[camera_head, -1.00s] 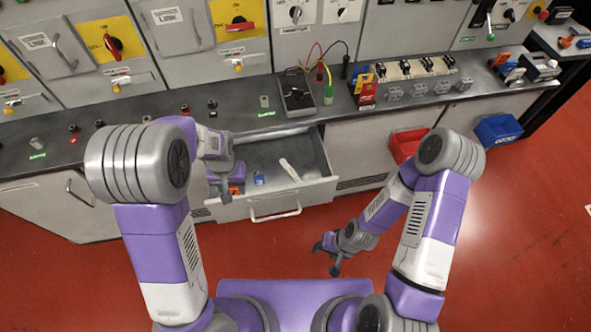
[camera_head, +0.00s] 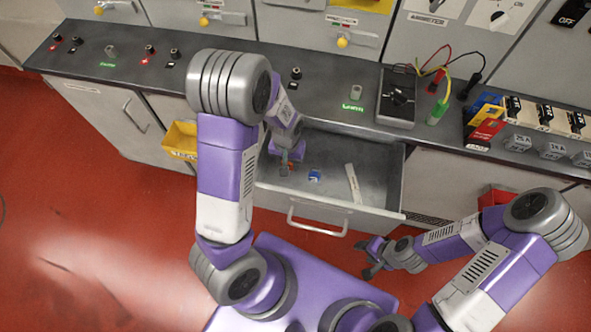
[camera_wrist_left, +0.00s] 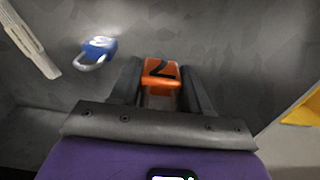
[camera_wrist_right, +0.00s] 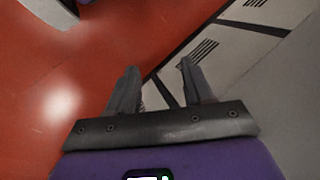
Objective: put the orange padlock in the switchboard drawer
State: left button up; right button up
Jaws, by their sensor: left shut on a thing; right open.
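The switchboard drawer (camera_head: 330,148) is pulled open below the counter. My left gripper (camera_head: 286,168) is inside its left part in the head view. In the left wrist view the jaws (camera_wrist_left: 160,95) are shut on an orange padlock (camera_wrist_left: 161,72) with a dark mark on its face. Whether the padlock touches the drawer floor I cannot tell. A blue padlock (camera_head: 315,175) lies nearby on the drawer floor, and it also shows in the left wrist view (camera_wrist_left: 98,48). My right gripper (camera_head: 371,258) is open and empty, outside and below the drawer in the head view.
A long pale object (camera_head: 353,184) lies in the drawer's right part. A yellow bin (camera_head: 181,138) and a red bin (camera_head: 497,196) hang on the cabinet front. The counter holds a dark meter (camera_head: 396,98) with leads, knobs and fuse blocks.

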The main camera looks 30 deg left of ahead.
pick_arm(q)
jog(key=shift+w+f+b, duration=0.15)
jog(key=shift+f+b, duration=0.8)
jog(key=shift+f, duration=2.25)
jog(key=shift+f, duration=0.1)
jog(key=o, duration=0.6)
jog(key=shift+f, duration=0.1)
jog(key=o, duration=0.5)
notch_tip(320, 180, up, 12)
jog(key=p, duration=0.4)
jog(key=shift+r, duration=0.25)
